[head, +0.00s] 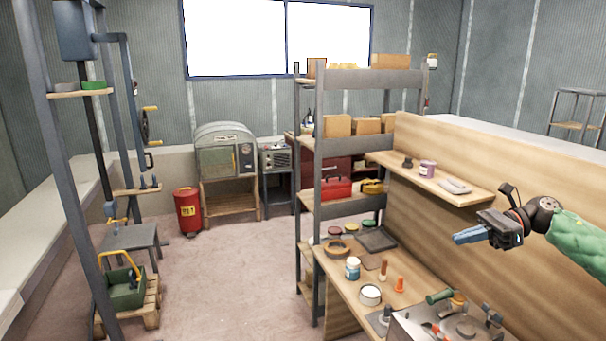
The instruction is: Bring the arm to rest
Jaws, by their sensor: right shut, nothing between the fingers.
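My right gripper (470,237) comes in from the right on a green-sleeved arm (577,238). It is shut and empty, with its blue fingers pointing left. It hangs in the air in front of the wooden panel, above the workbench (343,297) and below the small wall shelf (428,180). It appears to touch nothing. My left gripper is not in view.
The bench holds a white pot (370,295), a blue-and-white jar (352,268), an orange-handled tool (399,284) and a grey metal unit (440,325). A metal rack (318,220) stands at the bench's left. The floor (230,280) left of it is clear.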

